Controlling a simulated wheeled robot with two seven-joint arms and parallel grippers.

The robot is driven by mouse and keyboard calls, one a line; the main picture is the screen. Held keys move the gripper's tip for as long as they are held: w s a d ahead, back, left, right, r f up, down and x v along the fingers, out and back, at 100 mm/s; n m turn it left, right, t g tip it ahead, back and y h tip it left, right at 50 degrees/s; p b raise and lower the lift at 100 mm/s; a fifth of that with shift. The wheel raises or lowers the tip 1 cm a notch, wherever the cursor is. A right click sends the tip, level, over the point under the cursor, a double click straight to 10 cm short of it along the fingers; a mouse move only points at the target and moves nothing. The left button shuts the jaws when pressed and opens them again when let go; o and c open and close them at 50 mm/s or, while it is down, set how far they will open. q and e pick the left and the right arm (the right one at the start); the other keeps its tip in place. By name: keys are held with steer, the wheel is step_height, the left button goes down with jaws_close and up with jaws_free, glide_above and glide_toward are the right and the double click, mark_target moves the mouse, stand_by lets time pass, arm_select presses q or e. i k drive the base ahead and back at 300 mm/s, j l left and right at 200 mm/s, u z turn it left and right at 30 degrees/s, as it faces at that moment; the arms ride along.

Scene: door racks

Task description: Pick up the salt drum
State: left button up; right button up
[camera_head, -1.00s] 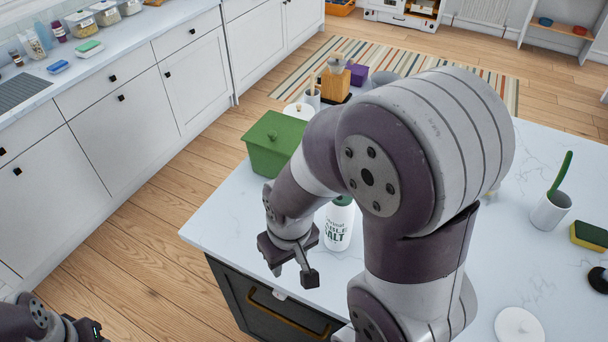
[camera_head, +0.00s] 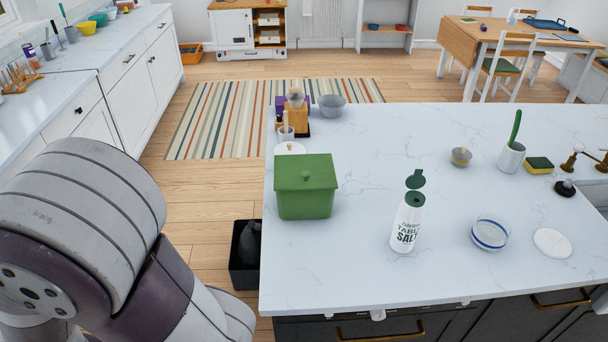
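The salt drum (camera_head: 407,228) is a white bottle labelled table salt with a green top. It stands upright on the white marble island (camera_head: 350,272), near its front edge. Its green flip lid (camera_head: 415,179) stands open above the top. One of my arms fills the lower left of the view, apart from the drum. Neither gripper is in view, and nothing touches the drum.
A green lidded box (camera_head: 305,190) stands left of the drum. A glass bowl with a blue band (camera_head: 490,233) and a white disc (camera_head: 552,243) are to its right. A black bin (camera_head: 244,272) stands on the floor by the island.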

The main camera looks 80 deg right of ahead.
mark_target(410, 213)
steer(key=i+z, duration=0.4)
steer(key=i+j+z, duration=0.1)
steer(key=i+z, duration=0.3)
steer(key=i+j+z, duration=0.2)
steer(key=i+z, duration=0.2)
steer(key=i+l+z, duration=0.1)
steer(key=z, duration=0.35)
steer(key=i+z, duration=0.25)
steer(key=z, duration=0.25)
steer(key=i+z, duration=0.2)
steer(key=z, duration=0.25)
steer(key=i+j+z, duration=0.15)
steer(key=z, duration=0.35)
steer(key=i+j+z, duration=0.15)
steer(key=z, duration=0.3)
steer(key=i+j+z, duration=0.2)
steer(key=z, duration=0.3)
steer(key=j+z, duration=0.3)
steer(key=z, duration=0.15)
steer(key=i+j+z, duration=0.2)
steer(key=j+z, duration=0.2)
steer(key=i+j+z, duration=0.2)
steer(key=j+z, duration=0.2)
steer(key=i+j+z, duration=0.1)
steer(key=j+z, duration=0.75)
